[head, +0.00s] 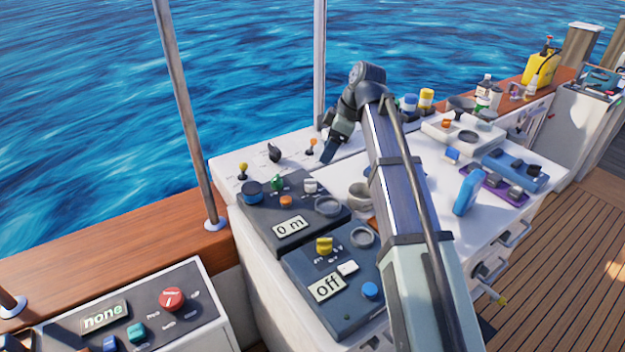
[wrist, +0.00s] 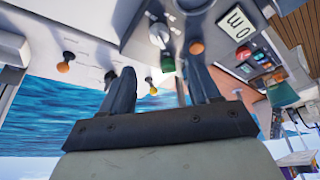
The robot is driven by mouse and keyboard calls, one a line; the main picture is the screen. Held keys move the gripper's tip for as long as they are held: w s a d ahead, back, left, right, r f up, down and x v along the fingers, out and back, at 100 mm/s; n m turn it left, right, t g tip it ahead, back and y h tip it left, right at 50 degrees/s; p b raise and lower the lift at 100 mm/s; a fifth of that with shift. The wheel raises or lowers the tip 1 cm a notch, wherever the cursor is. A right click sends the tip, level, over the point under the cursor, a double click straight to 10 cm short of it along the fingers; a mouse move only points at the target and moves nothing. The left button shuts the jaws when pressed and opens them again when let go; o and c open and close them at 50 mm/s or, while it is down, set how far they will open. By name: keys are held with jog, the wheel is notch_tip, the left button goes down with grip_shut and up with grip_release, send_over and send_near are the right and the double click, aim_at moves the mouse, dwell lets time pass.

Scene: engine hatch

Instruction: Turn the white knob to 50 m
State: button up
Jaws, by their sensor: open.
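The white knob (head: 310,186) stands on the upper right of a dark grey panel (head: 262,212) whose display (head: 290,227) reads "0 m". The display (wrist: 238,22) also shows there, upside down. My gripper (head: 328,153) hangs above and behind the panel, a little up and right of the knob, apart from it. In the wrist view my gripper (wrist: 162,72) has its two fingers spread with nothing between them.
A green knob (head: 277,183), an orange button (head: 286,202) and a blue knob (head: 252,190) sit close on the same panel. Yellow, black and orange levers stand behind it. A second panel (head: 335,305) reading "off" is in front. My arm covers part of the white counter.

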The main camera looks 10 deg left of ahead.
aim_at(312, 180)
jog(key=x, duration=1.2)
jog(key=shift+c, duration=0.2)
jog(key=c, duration=1)
